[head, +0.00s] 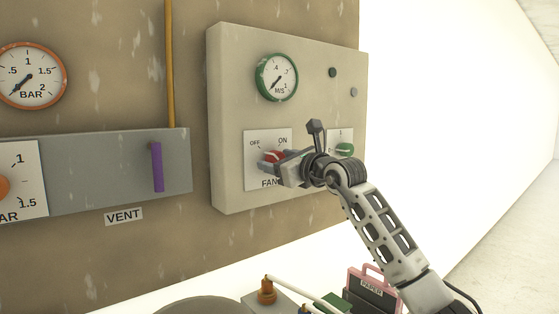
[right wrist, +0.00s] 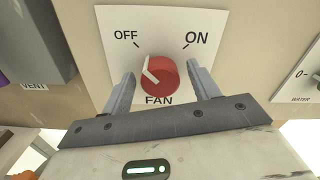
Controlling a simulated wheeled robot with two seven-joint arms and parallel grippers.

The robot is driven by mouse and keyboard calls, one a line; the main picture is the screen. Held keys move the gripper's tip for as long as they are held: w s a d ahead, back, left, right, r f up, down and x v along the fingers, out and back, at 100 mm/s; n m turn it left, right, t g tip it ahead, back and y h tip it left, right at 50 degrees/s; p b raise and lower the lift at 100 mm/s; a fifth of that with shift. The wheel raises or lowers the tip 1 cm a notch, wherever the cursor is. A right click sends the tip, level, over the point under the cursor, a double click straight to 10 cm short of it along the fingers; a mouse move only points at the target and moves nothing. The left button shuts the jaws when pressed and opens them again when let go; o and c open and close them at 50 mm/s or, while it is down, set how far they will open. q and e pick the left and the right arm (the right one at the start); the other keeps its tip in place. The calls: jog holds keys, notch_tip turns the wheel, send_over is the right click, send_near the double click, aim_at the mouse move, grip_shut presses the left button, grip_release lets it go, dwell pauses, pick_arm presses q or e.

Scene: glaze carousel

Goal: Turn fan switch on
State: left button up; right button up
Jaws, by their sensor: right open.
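The fan switch is a red round knob (right wrist: 160,75) with a white pointer, on a white plate (right wrist: 205,22) marked OFF, ON and FAN. In the right wrist view the pointer is turned toward OFF at the upper left. In the head view the red knob (head: 275,156) is partly hidden behind my right gripper (head: 268,162). My right gripper also shows in the right wrist view (right wrist: 162,88). Its jaws are open, one on each side of the knob, with gaps that I see on both sides. My left gripper is not in view.
A green-rimmed M/S gauge (head: 276,77) sits above the switch on the same box. A green knob (head: 345,150) is to the right. A purple lever (head: 157,167) marked VENT is at left. Below stand an orange-topped item (head: 267,290) and a pink-handled case (head: 372,281).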

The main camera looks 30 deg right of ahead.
jog(key=c, duration=1)
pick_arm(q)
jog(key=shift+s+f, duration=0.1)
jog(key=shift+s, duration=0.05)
pick_arm(e)
jog(key=shift+o, duration=0.2)
